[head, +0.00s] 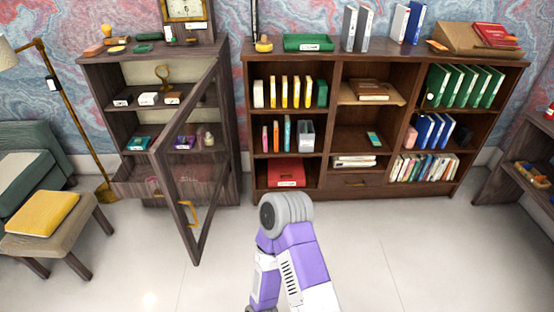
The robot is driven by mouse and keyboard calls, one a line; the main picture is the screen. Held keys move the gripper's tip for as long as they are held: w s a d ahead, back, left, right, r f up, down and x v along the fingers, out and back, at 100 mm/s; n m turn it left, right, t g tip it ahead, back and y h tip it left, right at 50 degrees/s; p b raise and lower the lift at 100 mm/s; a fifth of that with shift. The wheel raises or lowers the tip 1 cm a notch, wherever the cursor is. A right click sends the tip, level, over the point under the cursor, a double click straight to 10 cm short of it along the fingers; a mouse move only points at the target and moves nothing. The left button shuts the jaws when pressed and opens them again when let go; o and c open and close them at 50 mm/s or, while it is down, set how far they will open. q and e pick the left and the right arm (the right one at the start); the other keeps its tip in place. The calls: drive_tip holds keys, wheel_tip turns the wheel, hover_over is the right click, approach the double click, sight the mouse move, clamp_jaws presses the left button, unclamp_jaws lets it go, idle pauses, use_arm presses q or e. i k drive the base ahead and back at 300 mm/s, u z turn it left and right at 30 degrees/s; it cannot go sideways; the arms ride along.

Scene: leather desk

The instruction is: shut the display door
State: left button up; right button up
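The display door (158,168) is a dark wood frame with a clear pane on the display cabinet (231,130) at the left. It stands wide open, swung out toward me, and its hinge side appears to be at the cabinet's right front edge. A brass handle (187,213) sits low near the door's free edge. One of my purple and white arms shows at the bottom middle, bent, with a grey rounded joint at its top, right of the door and apart from it. Neither gripper can be seen.
A drawer under the cabinet's shelves looks pulled out behind the door. A bookcase (331,110) stands to the right. The pale floor (420,250) in front is clear.

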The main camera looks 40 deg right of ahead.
sight(157, 152)
drive_tip(key=z, duration=0.7)
drive_tip(key=i, duration=1)
drive_tip(key=k, duration=0.5)
drive_tip(key=u, duration=0.85)
drive_tip(key=i, duration=0.2)
drive_tip(key=u, duration=0.3)
